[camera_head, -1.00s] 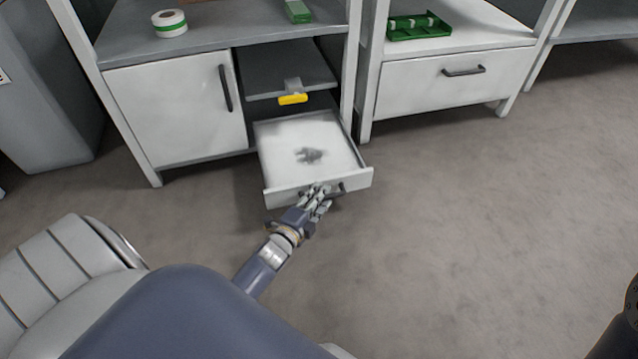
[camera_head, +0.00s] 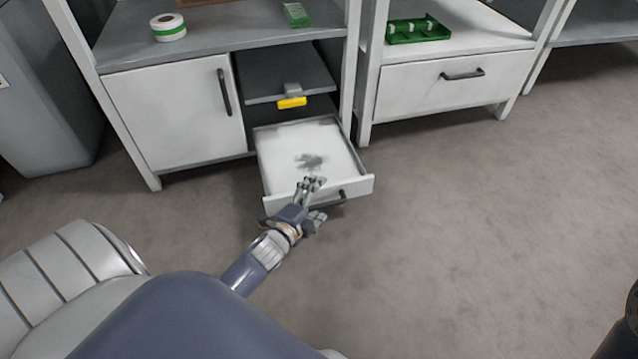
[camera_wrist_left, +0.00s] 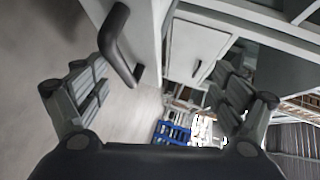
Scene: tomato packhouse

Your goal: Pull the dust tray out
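The dust tray (camera_head: 318,198) is a shallow white drawer with a grey smudge of dust on its floor. It stands pulled out of the low opening under the bench. Its dark bar handle (camera_head: 330,199) is on the front panel and also shows large in the left wrist view (camera_wrist_left: 118,48). My left gripper (camera_head: 315,200) is at the tray front, left of the handle's visible end. In the left wrist view its fingers (camera_wrist_left: 168,85) are spread wide with nothing held between them. My right gripper does not show.
Above the tray is a grey shelf (camera_head: 285,72) with a yellow-tipped tab (camera_head: 291,102). A closed cabinet door (camera_head: 175,118) is to the left, a closed drawer (camera_head: 440,88) to the right. The floor (camera_head: 450,230) in front is clear.

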